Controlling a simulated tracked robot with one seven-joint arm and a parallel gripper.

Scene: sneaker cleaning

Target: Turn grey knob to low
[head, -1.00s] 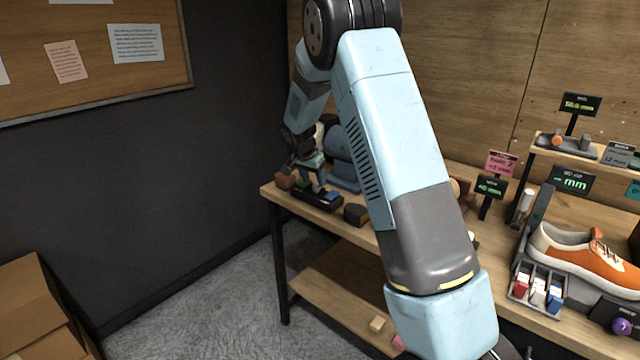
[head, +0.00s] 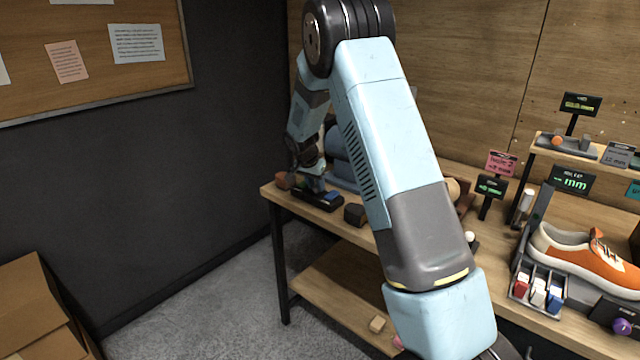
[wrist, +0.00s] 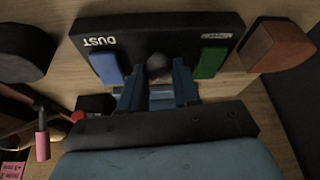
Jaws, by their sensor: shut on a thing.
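The grey knob (wrist: 158,66) is round and dark. In the wrist view it stands between a blue block and a green block on a black unit marked DUST (wrist: 120,38), whose lettering appears upside down. My gripper (wrist: 158,72) is shut on the grey knob, with a finger on each side of it. In the head view my gripper (head: 316,182) is down at the black unit (head: 328,203) on the left end of the bench. The knob is hidden there, and I see no low mark.
The blue block (wrist: 107,68) and green block (wrist: 210,62) flank my fingers closely. A brown block (wrist: 278,45) and a dark rounded block (wrist: 22,52) lie on either side. A sneaker (head: 580,252) stands on the bench's right.

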